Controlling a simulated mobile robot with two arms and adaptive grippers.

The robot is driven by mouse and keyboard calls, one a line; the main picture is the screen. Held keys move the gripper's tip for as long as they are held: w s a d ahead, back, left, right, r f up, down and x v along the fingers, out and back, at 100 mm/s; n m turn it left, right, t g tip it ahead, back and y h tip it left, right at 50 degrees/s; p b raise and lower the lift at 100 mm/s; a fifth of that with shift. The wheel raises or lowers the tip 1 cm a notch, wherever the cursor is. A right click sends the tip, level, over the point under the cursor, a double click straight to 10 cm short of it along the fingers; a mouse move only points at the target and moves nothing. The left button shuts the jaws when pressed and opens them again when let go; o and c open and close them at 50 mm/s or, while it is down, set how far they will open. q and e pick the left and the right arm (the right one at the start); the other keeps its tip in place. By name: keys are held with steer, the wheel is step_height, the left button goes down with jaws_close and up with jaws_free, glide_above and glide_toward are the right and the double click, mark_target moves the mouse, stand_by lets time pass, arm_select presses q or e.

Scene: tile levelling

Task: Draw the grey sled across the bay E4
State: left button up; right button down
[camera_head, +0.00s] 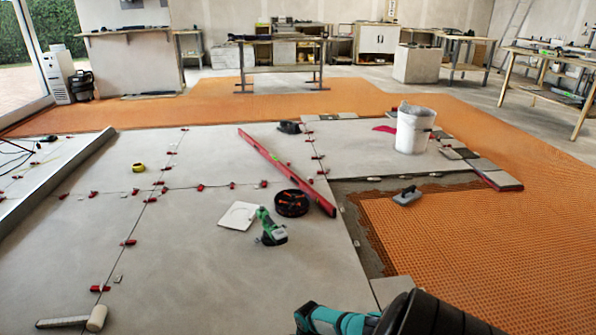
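A small grey block-shaped tool with a dark top (407,196), which looks like the grey sled, sits by the near left part of the open orange-matted floor. It rests close to the grey strip at the edge of the laid tiles. The open bay (440,225), with orange dimpled matting and a grey mortar edge, lies right of the large grey tiles; no E4 label is readable. A black and teal arm part of mine comes in at the bottom right. No fingertips of either gripper show, and nothing is seen touching the sled.
A white bucket (414,131) stands on the tiles behind the bay. A long red level (287,170), a black round tray (291,203) and a green tool (270,228) lie on the tiles left. Several red clips line the joints. The matting at right is clear.

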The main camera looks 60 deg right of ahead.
steer(key=shift+s+d, duration=0.1)
steer(key=shift+s, duration=0.15)
steer(key=c, duration=1.2)
jaws_free()
steer(key=shift+w, duration=0.1)
steer(key=shift+o, duration=0.2)
step_height(320, 180, up, 12)
